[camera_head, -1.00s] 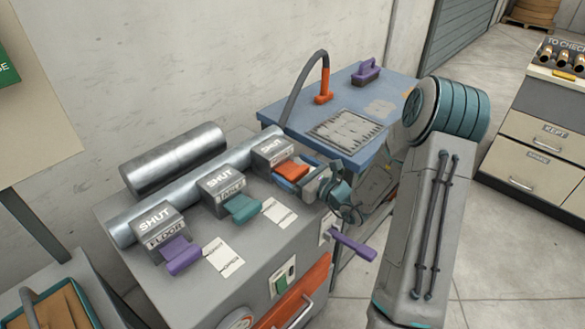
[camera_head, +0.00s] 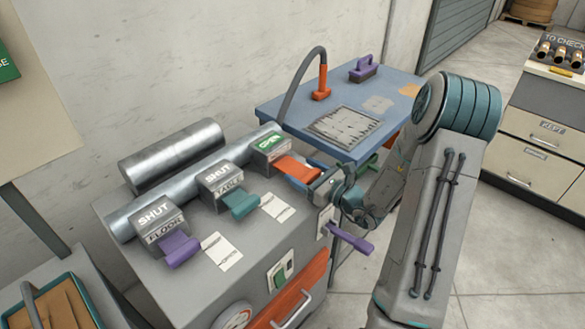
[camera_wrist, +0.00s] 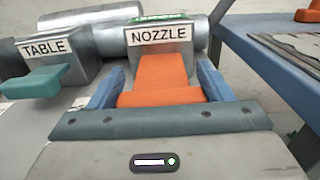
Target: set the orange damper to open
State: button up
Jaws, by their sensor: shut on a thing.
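The orange damper handle (camera_head: 297,168) juts from the rightmost box (camera_head: 270,150) on the pipe. That box shows a green OPEN plate in the head view, and its front reads NOZZLE in the wrist view (camera_wrist: 160,37). The orange handle also shows in the wrist view (camera_wrist: 162,78). My gripper (camera_wrist: 160,97) is shut on the handle, with a blue finger on each side of it. In the head view my gripper (camera_head: 314,172) is at the handle's outer end, and part of the handle is hidden by it.
The teal TABLE handle (camera_head: 240,203) and purple FLOOR handle (camera_head: 178,248) sit to the left, both boxes reading SHUT. A purple lever (camera_head: 350,238) sticks out at the cabinet's right side. A blue table (camera_head: 290,112) with a hose stands close behind.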

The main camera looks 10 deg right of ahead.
jog(key=shift+s+d+f, duration=0.1)
jog(key=shift+s+d, duration=0.2)
jog(key=o, duration=1.3)
jog(key=shift+d, duration=0.1)
jog(key=shift+o, duration=0.4)
jog(key=shift+s, duration=0.15)
jog(key=v, duration=1.3)
jog(key=shift+s+b, duration=0.3)
jog(key=shift+s, duration=0.05)
jog(key=shift+d, duration=0.1)
